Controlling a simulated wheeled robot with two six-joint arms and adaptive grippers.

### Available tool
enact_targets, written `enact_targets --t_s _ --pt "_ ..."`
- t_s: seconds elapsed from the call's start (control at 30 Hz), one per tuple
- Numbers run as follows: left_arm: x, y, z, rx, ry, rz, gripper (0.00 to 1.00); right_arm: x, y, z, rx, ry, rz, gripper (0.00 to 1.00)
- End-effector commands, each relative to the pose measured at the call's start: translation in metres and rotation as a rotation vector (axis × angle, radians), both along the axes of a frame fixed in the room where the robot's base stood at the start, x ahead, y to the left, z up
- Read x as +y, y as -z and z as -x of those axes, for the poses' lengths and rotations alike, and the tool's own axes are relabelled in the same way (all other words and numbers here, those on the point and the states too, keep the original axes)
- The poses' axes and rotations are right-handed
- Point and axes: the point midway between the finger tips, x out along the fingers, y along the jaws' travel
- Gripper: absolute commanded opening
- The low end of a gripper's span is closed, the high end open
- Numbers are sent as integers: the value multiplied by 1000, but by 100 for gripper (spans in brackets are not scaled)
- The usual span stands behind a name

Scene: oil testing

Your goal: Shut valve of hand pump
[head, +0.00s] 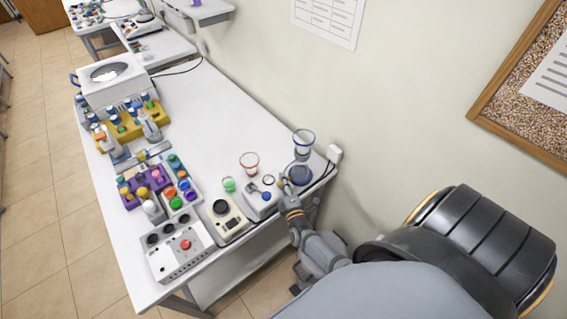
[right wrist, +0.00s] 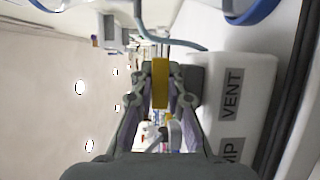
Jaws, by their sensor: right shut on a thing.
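The hand pump is a white box (right wrist: 240,95) labelled VENT in the right wrist view, where a second label is partly cut off. A yellow valve handle (right wrist: 160,83) sits beside this box, between my fingertips. My right gripper (right wrist: 160,90) is shut on the yellow handle. In the head view my right gripper (head: 287,191) reaches the table's near right end, beside a dark blue round part (head: 300,176) below a clear blue-rimmed vessel (head: 303,143). The gripper and arm hide part of the pump there. My left gripper is not in view.
The white table (head: 210,105) holds a beige device (head: 221,219), a grey box with a red button (head: 180,248), a purple rack (head: 130,195), a yellow rack (head: 135,129) and a white machine (head: 112,86). The table's middle back is clear. A wall outlet (head: 334,153) is close to the pump.

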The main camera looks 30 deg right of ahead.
Motion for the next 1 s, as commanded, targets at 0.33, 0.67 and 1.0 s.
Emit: enact_targets --t_s 0.33,0.67,1.0 --pt "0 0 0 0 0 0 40 0 2 1 4 2 -3 0" --pt "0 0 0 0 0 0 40 0 1 1 2 1 -2 25" --pt "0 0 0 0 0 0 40 17 2 54 5 2 -4 25"
